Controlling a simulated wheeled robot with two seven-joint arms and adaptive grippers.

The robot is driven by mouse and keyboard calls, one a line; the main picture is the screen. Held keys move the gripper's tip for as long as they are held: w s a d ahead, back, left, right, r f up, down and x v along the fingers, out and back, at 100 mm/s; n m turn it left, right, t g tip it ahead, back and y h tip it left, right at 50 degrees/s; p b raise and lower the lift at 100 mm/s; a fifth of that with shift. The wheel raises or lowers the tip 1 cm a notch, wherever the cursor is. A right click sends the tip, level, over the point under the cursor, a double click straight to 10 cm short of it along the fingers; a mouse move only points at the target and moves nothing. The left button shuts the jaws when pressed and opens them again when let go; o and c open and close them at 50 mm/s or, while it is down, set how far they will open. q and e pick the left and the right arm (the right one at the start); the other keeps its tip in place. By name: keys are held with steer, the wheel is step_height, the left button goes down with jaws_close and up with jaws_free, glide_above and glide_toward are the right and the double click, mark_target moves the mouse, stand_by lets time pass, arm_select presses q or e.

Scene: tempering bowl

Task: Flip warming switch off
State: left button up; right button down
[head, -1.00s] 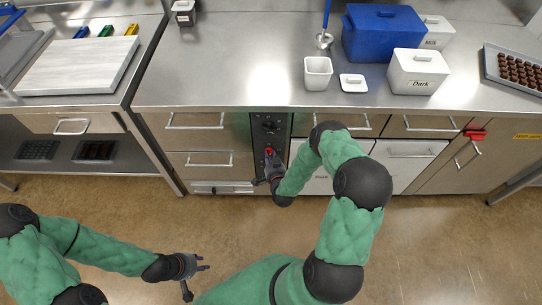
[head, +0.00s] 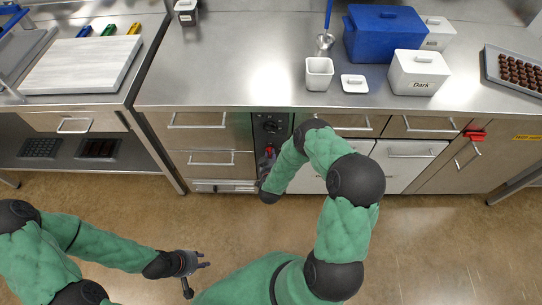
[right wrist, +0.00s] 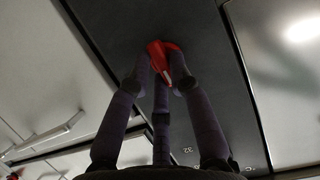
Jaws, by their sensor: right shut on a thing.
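The warming switch is a red knob (right wrist: 168,58) on a black vertical panel (head: 272,126) set between the drawers under the counter. In the right wrist view my right gripper (right wrist: 162,72) has its fingers closed around the red knob. In the head view my right gripper (head: 267,160) is at the lower part of the panel, and the forearm and wrist hide part of it. The fingers cover much of the knob, so its setting cannot be read. My left gripper (head: 203,262) is open and empty above the floor at the lower left, far from the panel.
On the counter stand a white cup (head: 319,73), a small white lid (head: 354,83), a blue box (head: 384,34), a white box labelled Dark (head: 419,72) and a tray of chocolates (head: 488,66). Drawers flank the panel. The floor in front is clear.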

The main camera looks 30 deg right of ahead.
steer(key=shift+s+a+f, duration=0.1)
steer(key=shift+a+f, duration=0.05)
steer(key=c, duration=1.1)
jaws_free()
steer(key=v, duration=1.2)
